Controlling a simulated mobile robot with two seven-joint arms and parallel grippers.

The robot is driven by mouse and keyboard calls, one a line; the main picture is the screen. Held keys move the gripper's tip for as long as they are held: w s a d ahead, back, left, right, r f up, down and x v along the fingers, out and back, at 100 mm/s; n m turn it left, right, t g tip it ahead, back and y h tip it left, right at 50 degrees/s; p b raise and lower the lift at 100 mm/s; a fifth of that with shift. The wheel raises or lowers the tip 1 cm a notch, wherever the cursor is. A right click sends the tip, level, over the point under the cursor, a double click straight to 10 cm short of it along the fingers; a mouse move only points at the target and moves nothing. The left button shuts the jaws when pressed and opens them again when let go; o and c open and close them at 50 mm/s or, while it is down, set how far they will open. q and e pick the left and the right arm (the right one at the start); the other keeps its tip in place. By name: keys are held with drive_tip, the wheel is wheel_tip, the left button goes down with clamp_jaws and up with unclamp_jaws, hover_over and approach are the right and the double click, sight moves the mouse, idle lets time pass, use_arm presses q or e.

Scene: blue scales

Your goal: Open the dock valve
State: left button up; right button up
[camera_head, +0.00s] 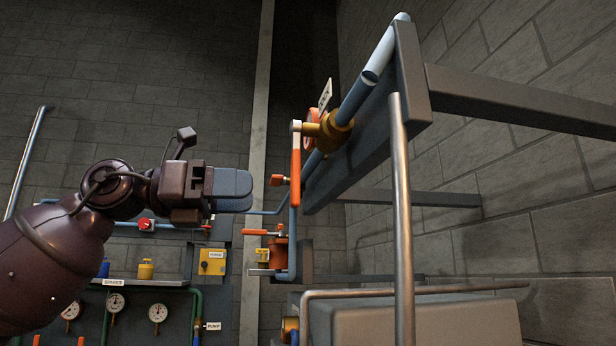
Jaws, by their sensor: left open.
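A brass valve (333,132) sits on a thick blue pipe (362,92) fixed to a grey panel at the right. A long orange lever (296,172) hangs down at the valve's left side, from a pale upper end. A white label plate (325,96) stands above the valve, turned too far edge-on to read, so I cannot confirm this is the dock valve. My left gripper (249,190) comes in from the left, open, with blue-grey fingers pointing right toward the lever. A gap shows between fingertips and lever in the picture. My right gripper is out of view.
A steel post (401,220) stands in front of the grey panel (360,160). Below the lever is another orange-handled valve (262,233). A yellow box (212,261), several gauges (116,302) and a PUMP label (213,326) are at the lower left.

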sight(291, 172)
use_arm(q)
drive_tip(key=shift+m+t+y, duration=0.3)
drive_tip(key=shift+t, duration=0.1)
drive_tip(key=d+r+p, duration=0.1)
drive_tip(key=d, duration=0.2)
drive_tip(key=w+d+r+p, duration=0.1)
drive_tip(key=d, duration=0.2)
drive_tip(key=d+r+p, duration=0.1)
drive_tip(key=d, duration=0.2)
drive_tip(key=shift+w+d, duration=0.3)
drive_tip(key=shift+d, duration=0.1)
clamp_jaws()
